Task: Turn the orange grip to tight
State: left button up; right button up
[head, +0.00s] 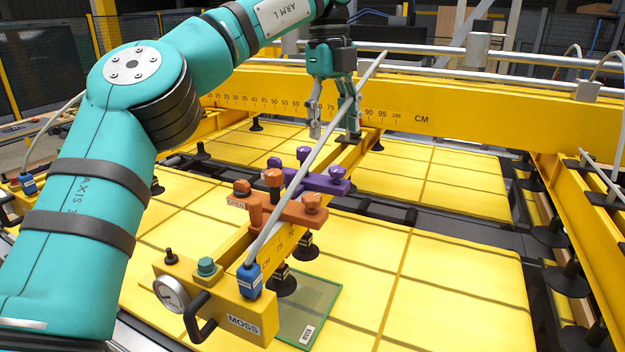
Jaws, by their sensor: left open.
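The orange grip (303,216) is a clamp-like piece across the yellow arm of the lifter, with several orange knobs standing on it. A grey hose crosses in front of it and hides part of it. My left gripper (335,130) points down above the yellow arm, beyond both grips and touching neither. Its fingers are apart with nothing held; the hose crosses in front of them. My right gripper is not in view.
A yellow box marked MOSS (245,315) with a gauge (171,294), teal button and black handle stands at the front. A green glass pane (310,300) lies beside it. Yellow panels lie below. A yellow crossbeam with a centimetre scale (460,108) runs behind my gripper.

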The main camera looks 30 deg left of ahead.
pick_arm(q)
jog(key=s+a+r+n, duration=0.1)
jog(key=a+r, duration=0.2)
jog(key=a, duration=0.1)
jog(key=b, duration=0.1)
send_over(312, 196)
jog(key=shift+y, duration=0.3)
notch_tip(312, 196, down, 12)
jog(key=shift+a+f, duration=0.1)
jog(key=shift+f, duration=0.1)
notch_tip(312, 196, down, 4)
jog(key=shift+f+p, duration=0.25)
jog(key=shift+p, duration=0.3)
jog(key=shift+f, duration=0.15)
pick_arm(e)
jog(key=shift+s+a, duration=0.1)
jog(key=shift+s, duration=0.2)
pick_arm(q)
jog(key=shift+c, duration=0.7)
jog(key=c, duration=1)
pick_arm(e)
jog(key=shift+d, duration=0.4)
